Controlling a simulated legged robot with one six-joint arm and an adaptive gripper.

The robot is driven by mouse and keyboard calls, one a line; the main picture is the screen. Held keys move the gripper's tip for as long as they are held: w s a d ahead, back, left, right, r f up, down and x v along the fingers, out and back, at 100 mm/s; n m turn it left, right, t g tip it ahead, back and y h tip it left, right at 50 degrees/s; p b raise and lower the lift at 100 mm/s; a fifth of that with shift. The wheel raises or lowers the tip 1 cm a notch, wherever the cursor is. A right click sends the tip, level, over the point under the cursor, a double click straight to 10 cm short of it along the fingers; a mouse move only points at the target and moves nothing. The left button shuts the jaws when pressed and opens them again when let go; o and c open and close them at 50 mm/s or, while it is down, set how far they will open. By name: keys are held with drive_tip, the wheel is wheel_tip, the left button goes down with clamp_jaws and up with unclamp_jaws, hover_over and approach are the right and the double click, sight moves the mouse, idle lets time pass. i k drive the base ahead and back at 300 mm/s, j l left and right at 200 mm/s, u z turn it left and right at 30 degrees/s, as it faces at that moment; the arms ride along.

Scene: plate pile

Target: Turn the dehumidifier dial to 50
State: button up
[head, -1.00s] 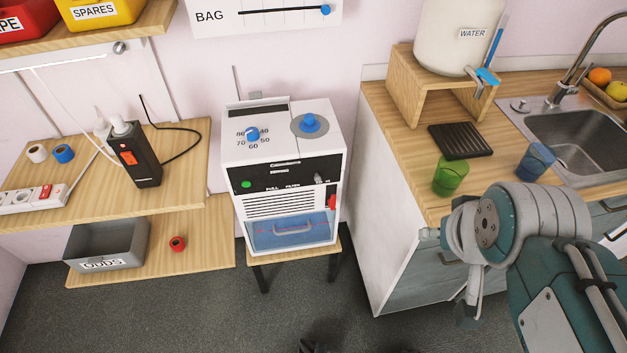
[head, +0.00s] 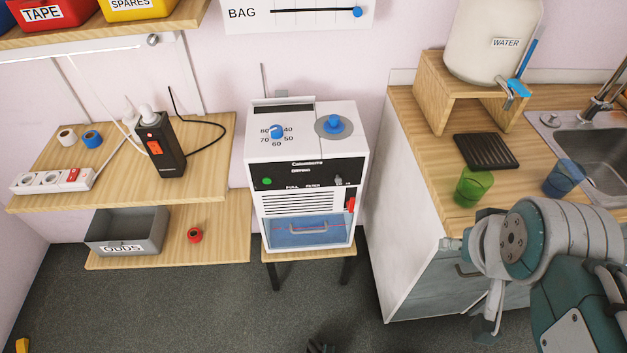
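The white dehumidifier (head: 305,170) stands on a small wooden stand in the middle of the head view. On the left of its top is a small blue dial (head: 277,131) with printed numbers 40, 50, 60, 70 and 80 around it. The 50 is at the dial's right, just under the 40. The dial's pointer is too small to read for sure. My arm is at the right, over the counter front, well apart from the dial.
A second blue knob (head: 334,124) sits on a grey disc right of the dial. A red latch (head: 350,205) is on the front right side. A wooden shelf (head: 215,150) with a black device is at left. The counter (head: 430,150) holds a green cup (head: 474,187).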

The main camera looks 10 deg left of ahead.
sight(276, 131)
drive_tip(key=i+j+u, duration=0.25)
drive_tip(key=i+j, duration=0.15)
drive_tip(key=j, duration=0.2)
drive_tip(key=i+j+u, duration=0.3)
drive_tip(key=i+j, duration=0.15)
drive_tip(key=j, duration=0.15)
